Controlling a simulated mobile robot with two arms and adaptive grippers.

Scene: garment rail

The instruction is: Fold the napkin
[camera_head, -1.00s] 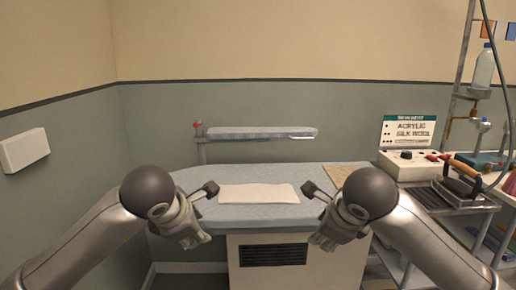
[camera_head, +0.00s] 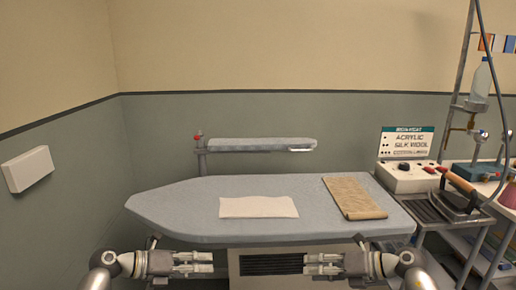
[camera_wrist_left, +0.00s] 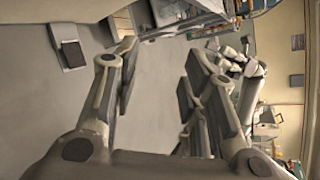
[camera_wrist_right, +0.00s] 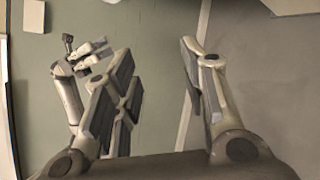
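The cream napkin (camera_head: 258,207) lies flat as a wide rectangle on the grey-blue ironing board (camera_head: 160,206), left of its middle. My left gripper (camera_head: 210,263) is below the board's front edge in the head view, left of centre, pointing right. My right gripper (camera_head: 308,264) faces it from the right, also below the front edge. Neither touches the napkin. In the left wrist view the left gripper's fingers (camera_wrist_left: 160,85) are spread with nothing between them. In the right wrist view the right gripper's fingers (camera_wrist_right: 160,80) are also spread and empty.
A brown folded cloth (camera_head: 354,197) lies on the board's right part. A smaller sleeve board (camera_head: 262,144) stands behind. At right are a control box (camera_head: 408,177), an iron (camera_head: 456,194) on its rest and a rack with a bottle (camera_head: 481,80). The board's left end is clear.

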